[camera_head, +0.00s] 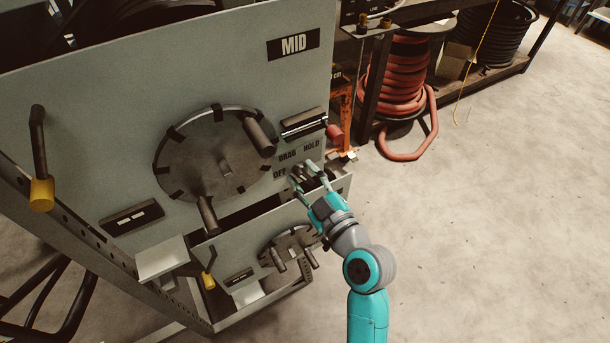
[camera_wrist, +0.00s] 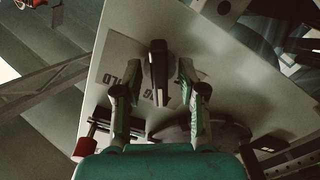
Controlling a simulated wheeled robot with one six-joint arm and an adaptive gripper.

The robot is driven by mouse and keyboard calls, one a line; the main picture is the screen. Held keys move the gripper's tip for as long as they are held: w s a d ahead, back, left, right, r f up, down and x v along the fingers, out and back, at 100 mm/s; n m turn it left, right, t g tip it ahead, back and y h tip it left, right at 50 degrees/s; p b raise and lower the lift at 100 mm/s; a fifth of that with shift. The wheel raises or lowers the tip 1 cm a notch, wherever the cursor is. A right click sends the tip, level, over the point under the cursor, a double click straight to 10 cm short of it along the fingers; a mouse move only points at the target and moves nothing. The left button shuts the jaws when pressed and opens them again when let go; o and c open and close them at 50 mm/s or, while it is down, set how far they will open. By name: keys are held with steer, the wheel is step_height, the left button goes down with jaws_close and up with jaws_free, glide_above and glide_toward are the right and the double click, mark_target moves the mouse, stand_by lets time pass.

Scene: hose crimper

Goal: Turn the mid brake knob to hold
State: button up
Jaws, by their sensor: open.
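The mid brake knob (camera_wrist: 158,62) is a dark, narrow grip on the pale label plate of the MID panel (camera_head: 215,75). In the wrist view it stands between the two fingers of my gripper (camera_wrist: 157,76). The fingers are open, one on each side, with visible gaps to the knob. The plate shows OFF, DRAG and HOLD (camera_head: 311,145) in the head view. In the wrist view HOLD and part of DRAG show beside the knob, and OFF is hidden. My gripper (camera_head: 309,177) partly covers the knob in the head view. I cannot tell which label it points to.
A round reel hub (camera_head: 215,160) with dark posts sits left of the knob. A red-ended handle (camera_head: 334,133) sticks out at the panel's right edge. A lower panel with a smaller hub (camera_head: 290,248) lies below. Red hose (camera_head: 405,75) is coiled behind; open floor lies right.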

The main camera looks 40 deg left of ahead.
steer(key=shift+a, duration=0.1)
jaws_close()
steer(key=shift+m, duration=0.3)
steer(key=m, duration=0.5)
steer(key=shift+w, duration=0.1)
steer(key=m, duration=0.6)
steer(key=shift+m, duration=0.4)
stand_by(0.4)
